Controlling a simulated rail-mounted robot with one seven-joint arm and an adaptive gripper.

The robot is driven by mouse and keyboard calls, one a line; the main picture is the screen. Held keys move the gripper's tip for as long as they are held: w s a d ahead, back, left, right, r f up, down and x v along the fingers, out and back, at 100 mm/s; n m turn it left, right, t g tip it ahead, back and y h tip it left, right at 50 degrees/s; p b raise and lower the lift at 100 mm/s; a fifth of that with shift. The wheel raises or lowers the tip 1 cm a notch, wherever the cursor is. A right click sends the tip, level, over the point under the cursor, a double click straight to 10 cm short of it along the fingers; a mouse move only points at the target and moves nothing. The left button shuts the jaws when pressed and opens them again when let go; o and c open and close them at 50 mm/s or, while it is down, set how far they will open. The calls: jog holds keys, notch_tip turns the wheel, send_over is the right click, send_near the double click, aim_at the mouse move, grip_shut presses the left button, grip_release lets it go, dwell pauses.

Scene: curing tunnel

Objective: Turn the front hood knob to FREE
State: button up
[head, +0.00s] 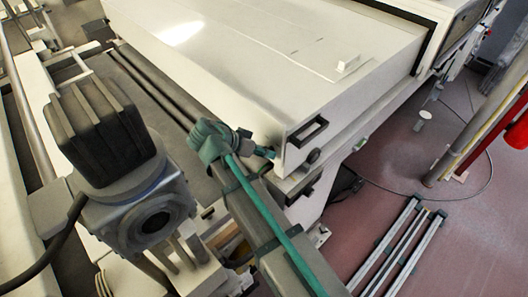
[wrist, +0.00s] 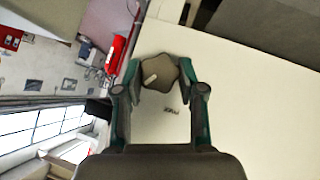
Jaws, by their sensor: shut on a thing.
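The front hood knob (wrist: 158,72) is a grey-brown, lobed knob with a pale pointer mark. It sits on the cream hood panel in the wrist view. My gripper (wrist: 160,75) has its teal fingers on either side of the knob and is shut on it. The pale pointer slants toward the lower left of that picture. Small dark lettering (wrist: 170,111) lies below the knob, too small to read. In the head view my gripper (head: 268,153) is at the near end of the long cream hood (head: 245,65); the gripped knob is hidden there.
A dark recessed handle (head: 307,131) and a dark round fitting (head: 313,157) are on the hood's end face. A grey motor unit (head: 125,150) stands at left. Metal rails (head: 400,245) lie on the reddish floor at lower right, with open floor around them.

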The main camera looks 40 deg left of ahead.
jog(key=shift+a+f+n+h+p, duration=0.2)
jog(key=shift+n+h, duration=0.55)
jog(key=shift+h, duration=0.6)
jog(key=shift+a+r+n+h+p, duration=0.1)
jog(key=shift+n+h+p, duration=0.2)
jog(key=shift+n+h, duration=0.75)
jog(key=shift+h, duration=0.3)
jog(key=o, duration=1.1)
jog(key=shift+o, duration=0.2)
jog(key=shift+d+f+m+b, duration=0.1)
jog(key=shift+d+m+b, duration=0.05)
jog(key=shift+m+b, duration=0.15)
